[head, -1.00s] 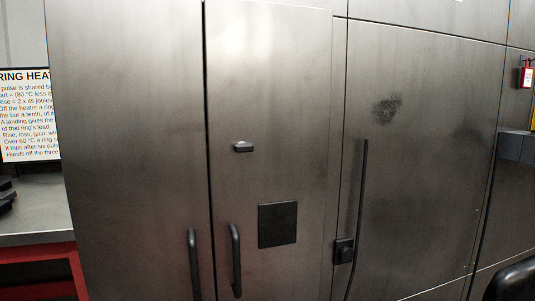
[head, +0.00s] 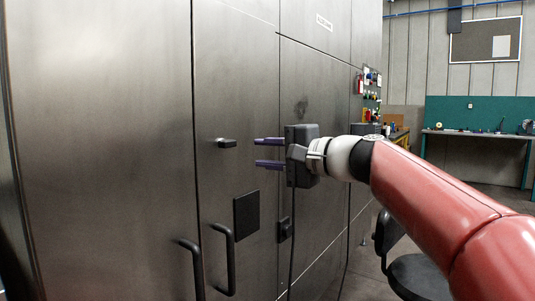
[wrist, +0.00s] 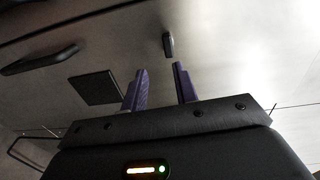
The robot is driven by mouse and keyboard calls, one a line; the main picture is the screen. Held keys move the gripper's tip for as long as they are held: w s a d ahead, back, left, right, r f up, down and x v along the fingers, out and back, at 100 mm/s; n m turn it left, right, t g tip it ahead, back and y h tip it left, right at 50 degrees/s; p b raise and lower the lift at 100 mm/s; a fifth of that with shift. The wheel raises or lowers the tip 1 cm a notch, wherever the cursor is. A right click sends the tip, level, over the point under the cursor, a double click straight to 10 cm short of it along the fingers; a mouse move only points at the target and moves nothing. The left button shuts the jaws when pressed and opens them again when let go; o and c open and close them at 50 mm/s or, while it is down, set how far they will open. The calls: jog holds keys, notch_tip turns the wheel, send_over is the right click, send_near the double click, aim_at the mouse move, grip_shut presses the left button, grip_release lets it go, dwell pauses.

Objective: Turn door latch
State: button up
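The door latch (head: 227,143) is a small dark bar lying level on a grey metal door (head: 232,70), above a black square plate. My gripper (head: 268,153) is to the right of the latch in the head view, its two purple fingers pointing left towards it with a gap between them. In the wrist view the latch (wrist: 168,44) shows ahead of the fingers (wrist: 160,85), between their lines and apart from them. The gripper is open and empty. Nothing hides the latch.
The black plate (head: 246,216) and two dark door handles (head: 223,260) are below the latch. A small dark box (head: 285,228) is on the panel to the right. A black chair (head: 415,270) and a workbench (head: 480,135) stand at the right.

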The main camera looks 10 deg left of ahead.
aim_at(231, 145)
jog(key=shift+y, duration=0.3)
jog(key=p+x, duration=0.1)
jog(key=x, duration=0.2)
jog(key=p+x, duration=0.1)
jog(key=x, duration=0.1)
jog(key=r+p+x, duration=0.1)
jog(key=x, duration=0.2)
jog(key=shift+a, duration=0.3)
jog(key=shift+w, duration=0.1)
jog(key=c, duration=0.6)
jog(key=m, duration=0.3)
jog(key=shift+m, duration=0.4)
jog(key=m, duration=1.3)
jog(key=o, duration=0.3)
jog(key=shift+m, duration=0.5)
jog(key=o, duration=0.5)
